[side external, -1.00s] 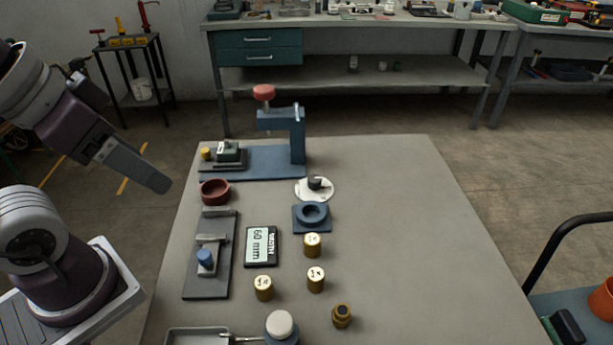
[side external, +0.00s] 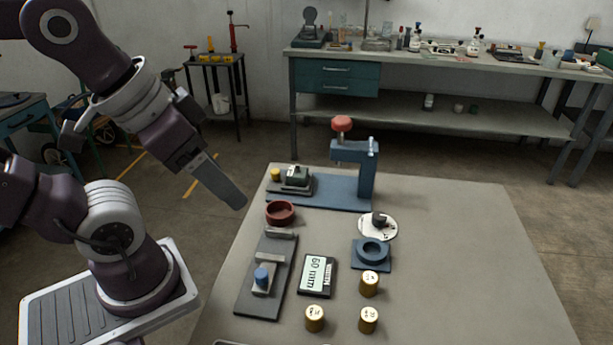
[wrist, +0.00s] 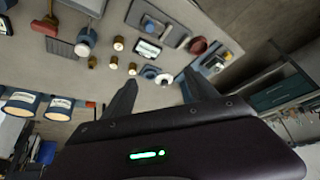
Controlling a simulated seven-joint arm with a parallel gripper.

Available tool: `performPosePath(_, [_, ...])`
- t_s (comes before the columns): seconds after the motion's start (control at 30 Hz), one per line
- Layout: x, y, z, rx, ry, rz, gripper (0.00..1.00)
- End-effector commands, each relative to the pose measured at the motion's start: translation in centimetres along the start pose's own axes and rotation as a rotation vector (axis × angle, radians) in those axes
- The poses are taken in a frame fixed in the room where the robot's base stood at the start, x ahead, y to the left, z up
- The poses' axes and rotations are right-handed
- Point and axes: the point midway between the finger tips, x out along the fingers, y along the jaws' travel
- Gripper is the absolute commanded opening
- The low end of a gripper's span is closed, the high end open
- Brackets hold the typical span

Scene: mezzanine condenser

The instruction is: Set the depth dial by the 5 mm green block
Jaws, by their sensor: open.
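A small dark green block (side external: 298,175) sits on a grey plate at the left end of the blue press base, beside a small yellow knob (side external: 275,174). Its size marking is too small to read. A white disc with a dark knob (side external: 378,226), which looks like the dial, lies in front of the press; it also shows in the wrist view (wrist: 164,79). A display card (side external: 317,275) seems to read 60 mm. My gripper (side external: 241,206) hangs in the air left of the red bowl, off the table's left edge. In the wrist view its fingers (wrist: 160,84) are apart with nothing between them.
The blue press (side external: 367,175) with a red knob stands tall at the back. A red bowl (side external: 280,212), a blue ring block (side external: 371,254), a grey slide fixture (side external: 265,278) and several brass cylinders (side external: 369,283) stand in front. The table's right side (side external: 470,260) is clear.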

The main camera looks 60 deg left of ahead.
Motion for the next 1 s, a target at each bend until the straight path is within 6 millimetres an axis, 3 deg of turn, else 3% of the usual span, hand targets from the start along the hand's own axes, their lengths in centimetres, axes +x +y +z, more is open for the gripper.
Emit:
performPosePath(0.63, [0.0,0.0,0.0,0.0,0.0,0.0,0.67])
performPosePath(0.73, [0.0,0.0,0.0,0.0,0.0,0.0,0.52])
performPosePath(0.83, [0.0,0.0,-0.2,0.005,-0.003,0.0,0.52])
performPosePath(0.93, [0.1,0.1,-3.0,0.061,-0.043,0.008,0.52])
performPosePath(1.0, [1.0,0.2,-6.7,0.146,-0.098,0.02,0.52])
